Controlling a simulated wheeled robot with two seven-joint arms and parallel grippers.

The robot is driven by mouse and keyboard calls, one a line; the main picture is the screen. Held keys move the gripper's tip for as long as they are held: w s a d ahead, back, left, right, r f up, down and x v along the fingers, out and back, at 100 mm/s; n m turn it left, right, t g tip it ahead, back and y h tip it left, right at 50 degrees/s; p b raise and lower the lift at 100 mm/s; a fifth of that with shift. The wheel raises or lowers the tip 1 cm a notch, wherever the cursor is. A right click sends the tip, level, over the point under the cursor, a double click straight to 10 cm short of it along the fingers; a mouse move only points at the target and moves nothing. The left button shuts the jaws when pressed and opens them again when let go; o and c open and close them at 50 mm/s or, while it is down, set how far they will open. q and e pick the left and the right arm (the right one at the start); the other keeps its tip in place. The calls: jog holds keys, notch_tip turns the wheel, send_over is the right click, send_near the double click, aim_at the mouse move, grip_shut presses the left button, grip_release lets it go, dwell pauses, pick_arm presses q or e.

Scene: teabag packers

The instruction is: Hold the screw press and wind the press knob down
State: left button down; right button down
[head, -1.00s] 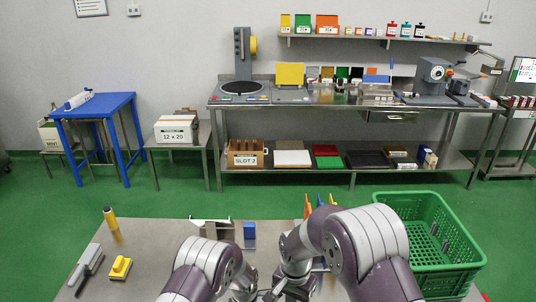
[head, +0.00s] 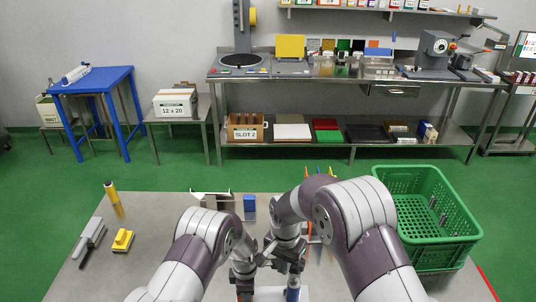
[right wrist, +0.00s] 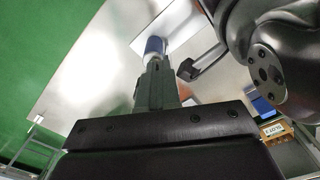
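My right gripper (head: 292,284) points down at the front middle of the near table. A dark blue round piece, possibly the press knob (head: 292,295), is at its fingertips. In the right wrist view the blue piece (right wrist: 154,46) stands at the tips of my right gripper (right wrist: 154,62), above a pale plate (right wrist: 172,22); finger opening is unclear. My left gripper (head: 245,284) points down just left of it, with a small orange-brown patch below. A white plate, possibly the press base (head: 268,294), shows between the grippers. The frame edge and my arms hide most of the press.
A blue block (head: 249,203) and white-edged holder (head: 212,199) are behind. A green crate (head: 440,252) is at right. The left front tabletop is clear.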

jog(key=shift+w, duration=0.1)
dwell(0.3)
notch_tip(320, 180, up, 7)
send_over(294, 269)
jog(key=s, duration=0.2)
notch_tip(294, 269, down, 6)
jog(key=shift+d, duration=0.15)
jog(key=shift+s+f, duration=0.1)
jog(key=shift+f, duration=0.4)
dwell(0.3)
jog(key=shift+w, duration=0.3)
jog(key=shift+a, duration=0.25)
